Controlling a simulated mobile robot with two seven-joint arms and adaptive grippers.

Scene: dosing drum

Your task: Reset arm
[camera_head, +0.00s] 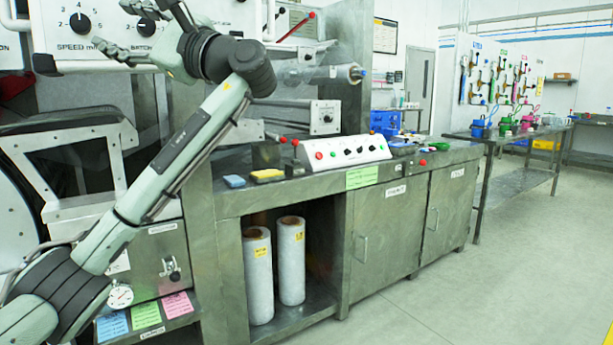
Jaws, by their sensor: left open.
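My left arm rises from the lower left, and its gripper (112,26) is at the top left. Its two fingers are spread apart with nothing seen between them. The gripper is in front of a white control panel (88,20) with black knobs labelled SPEED and BATCH. Whether the fingers touch the panel I cannot tell. My right gripper is not in view.
A steel bench (400,200) stands right of my arm, with a button console (345,152) on top. White film rolls (258,275) stand on its lower shelf. A steel table (510,135) is farther back. The floor (520,265) at right is clear.

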